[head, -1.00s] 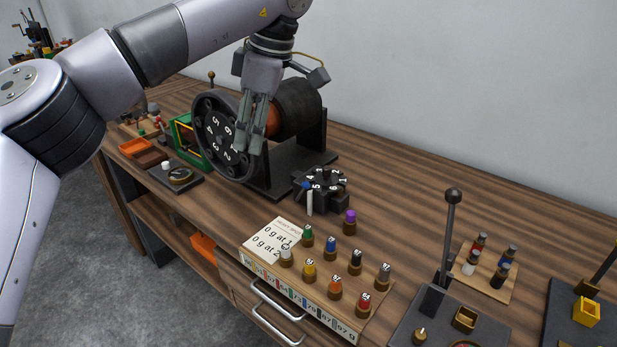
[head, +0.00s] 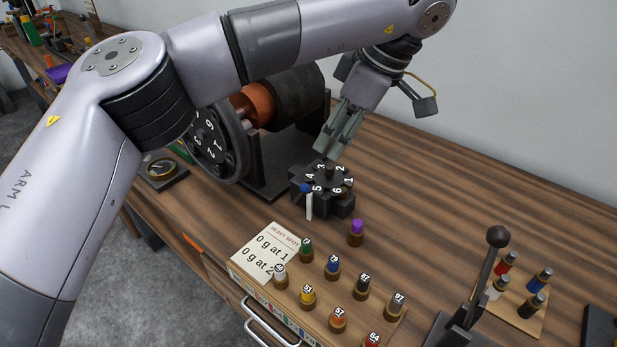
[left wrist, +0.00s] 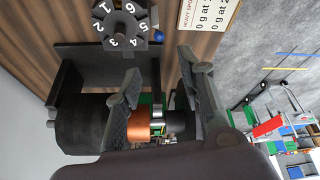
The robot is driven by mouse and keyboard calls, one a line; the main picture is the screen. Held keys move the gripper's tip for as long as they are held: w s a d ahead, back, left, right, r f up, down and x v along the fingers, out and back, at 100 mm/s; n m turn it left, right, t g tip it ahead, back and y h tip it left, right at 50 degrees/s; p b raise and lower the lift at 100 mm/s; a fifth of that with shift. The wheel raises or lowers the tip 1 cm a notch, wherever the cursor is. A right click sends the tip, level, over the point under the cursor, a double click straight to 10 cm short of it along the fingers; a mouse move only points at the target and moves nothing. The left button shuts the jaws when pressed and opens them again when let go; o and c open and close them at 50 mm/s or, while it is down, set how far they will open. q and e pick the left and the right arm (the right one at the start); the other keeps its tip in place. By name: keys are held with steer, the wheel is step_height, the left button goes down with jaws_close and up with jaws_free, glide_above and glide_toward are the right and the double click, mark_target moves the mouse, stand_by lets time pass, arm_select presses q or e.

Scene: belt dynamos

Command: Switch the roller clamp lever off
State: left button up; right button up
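I cannot tell for certain which part is the roller clamp lever. A tall dark lever with a black ball knob (head: 498,237) stands upright on a dark base at the lower right in the head view. A blue ball (head: 305,187) with a white stick below it sits at the side of a black numbered hub (head: 328,178). The hub also shows in the left wrist view (left wrist: 122,22). My left gripper (head: 338,148) is open and empty, pointing down just above and behind the hub. In the left wrist view its fingers (left wrist: 158,78) are apart. My right gripper is not in view.
The machine with a numbered wheel (head: 212,148) and dark roller (head: 285,95) stands behind my left arm. A wooden block with several coloured weights (head: 307,297) and a card (head: 268,247) are in front. The right back of the table is clear.

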mark_target(306, 185)
arm_select(q)
steer(key=p+x, duration=0.1)
steer(key=x, duration=1.2)
steer(key=shift+w+a+f, duration=0.1)
steer(key=shift+w, duration=0.05)
steer(key=shift+a+f, duration=0.1)
steer(key=shift+f, duration=0.35)
jaws_close()
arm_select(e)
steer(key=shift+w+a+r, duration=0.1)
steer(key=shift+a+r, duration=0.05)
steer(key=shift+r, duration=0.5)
